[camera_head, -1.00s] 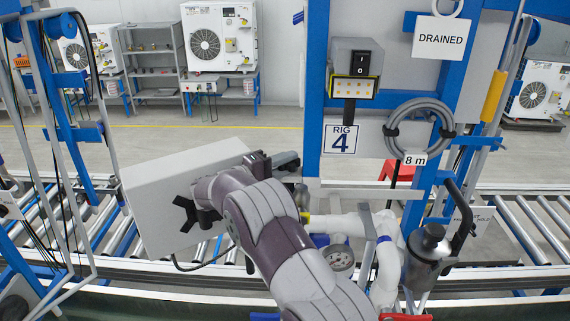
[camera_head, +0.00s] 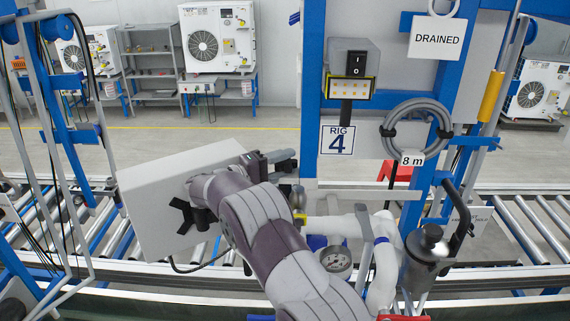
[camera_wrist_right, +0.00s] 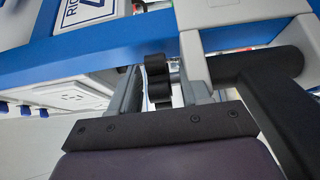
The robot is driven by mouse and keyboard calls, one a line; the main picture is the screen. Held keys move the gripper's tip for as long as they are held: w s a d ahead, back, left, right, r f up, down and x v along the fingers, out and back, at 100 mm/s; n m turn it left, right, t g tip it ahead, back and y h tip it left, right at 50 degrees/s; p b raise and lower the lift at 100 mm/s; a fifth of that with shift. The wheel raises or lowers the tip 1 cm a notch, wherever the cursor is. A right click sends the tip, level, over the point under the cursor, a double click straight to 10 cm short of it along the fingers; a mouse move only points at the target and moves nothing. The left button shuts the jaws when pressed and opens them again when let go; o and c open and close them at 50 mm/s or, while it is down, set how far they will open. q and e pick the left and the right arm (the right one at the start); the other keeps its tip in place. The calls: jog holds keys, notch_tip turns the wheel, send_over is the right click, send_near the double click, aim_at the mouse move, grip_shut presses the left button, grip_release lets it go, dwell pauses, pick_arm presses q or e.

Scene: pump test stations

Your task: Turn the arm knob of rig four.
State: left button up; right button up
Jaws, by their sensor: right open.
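A black lobed knob (camera_wrist_right: 157,80) shows in the right wrist view below the blue beam, beside a grey bracket. My right gripper (camera_wrist_right: 163,88) is open, with one finger on each side of the knob; I cannot tell whether they touch it. In the head view my right gripper (camera_head: 284,161) is just left of the upright, and the knob cannot be made out there. My left gripper is not in view.
A large grey box (camera_head: 150,215) stands behind my right wrist. White pipes, a pressure gauge (camera_head: 336,259) and a grey canister (camera_head: 428,255) lie right of my forearm. A switch box (camera_head: 355,64) and a coiled hose (camera_head: 417,120) are higher up. Roller conveyors run behind.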

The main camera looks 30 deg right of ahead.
jog(key=a+b, duration=0.1)
jog(key=a, duration=0.1)
jog(key=a+b, duration=0.1)
jog(key=a, duration=0.1)
jog(key=a+f+b, duration=0.1)
jog(key=a+b, duration=0.1)
jog(key=a, duration=0.2)
jog(key=a+b, duration=0.1)
jog(key=a, duration=0.2)
jog(key=shift+s+a+r+b, duration=0.1)
jog(key=shift+a+r+b, duration=0.2)
jog(key=shift+a+b, duration=0.05)
jog(key=shift+a+r, duration=0.15)
jog(key=shift+a, duration=0.25)
jog(key=shift+s+d, duration=0.1)
jog(key=shift+d, duration=0.05)
